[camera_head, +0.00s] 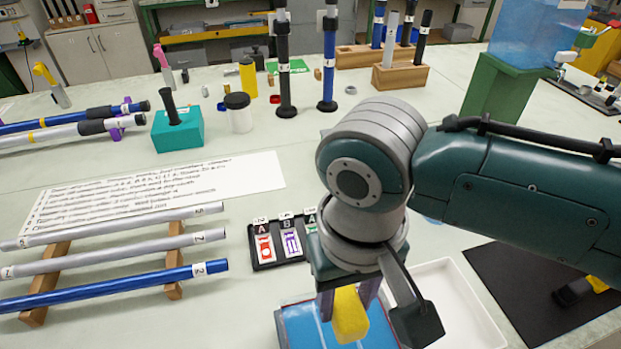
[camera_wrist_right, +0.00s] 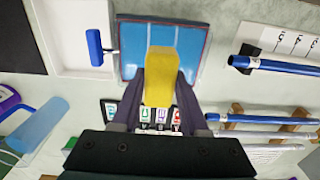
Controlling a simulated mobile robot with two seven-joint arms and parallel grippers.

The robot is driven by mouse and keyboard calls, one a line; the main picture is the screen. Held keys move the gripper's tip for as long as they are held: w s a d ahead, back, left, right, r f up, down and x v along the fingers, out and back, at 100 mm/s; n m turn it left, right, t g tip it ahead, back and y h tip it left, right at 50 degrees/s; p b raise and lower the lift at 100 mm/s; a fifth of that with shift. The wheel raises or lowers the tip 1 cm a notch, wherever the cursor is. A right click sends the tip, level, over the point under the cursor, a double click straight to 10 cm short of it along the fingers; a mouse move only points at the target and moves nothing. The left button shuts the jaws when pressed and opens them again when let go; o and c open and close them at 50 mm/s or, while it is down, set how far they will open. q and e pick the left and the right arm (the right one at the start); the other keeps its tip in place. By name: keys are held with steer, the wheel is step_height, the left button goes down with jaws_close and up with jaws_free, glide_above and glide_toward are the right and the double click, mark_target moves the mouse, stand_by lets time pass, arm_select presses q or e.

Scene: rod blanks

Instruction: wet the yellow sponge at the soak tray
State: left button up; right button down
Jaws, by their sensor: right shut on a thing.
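The yellow sponge (camera_head: 350,315) is between the fingers of my right gripper (camera_head: 347,298), which is shut on it. In the right wrist view the sponge (camera_wrist_right: 160,75) points out from the fingers (camera_wrist_right: 160,98) over a blue tray. This tray, which looks like the soak tray (camera_head: 295,328), is shallow and blue inside; it also shows in the wrist view (camera_wrist_right: 132,50). The sponge overlaps the tray in both views. I cannot tell whether its lower end touches the blue surface. My left gripper is not in view.
A white tray (camera_head: 478,312) adjoins on the right, partly behind my arm. A dark mat (camera_head: 515,285) lies beyond it. A black holder (camera_head: 262,255) with lettered cards stands behind the blue tray. Rods (camera_head: 110,282) lie on wooden rests at left. A blue-headed tool (camera_wrist_right: 96,47) lies near the trays.

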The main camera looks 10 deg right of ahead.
mark_target(345, 301)
step_height(345, 301, down, 3)
steer(key=shift+b, duration=1.25)
steer(key=shift+f+b, duration=1.35)
steer(key=shift+f, duration=0.75)
steer(key=shift+r, duration=0.1)
steer(key=shift+r+p, duration=0.8)
steer(key=shift+p, duration=0.2)
step_height(345, 301, up, 5)
steer(key=p, duration=0.6)
steer(key=shift+r, duration=0.15)
step_height(345, 301, up, 4)
steer(key=p, duration=0.4)
steer(key=shift+p, duration=0.35)
steer(key=shift+f, duration=0.2)
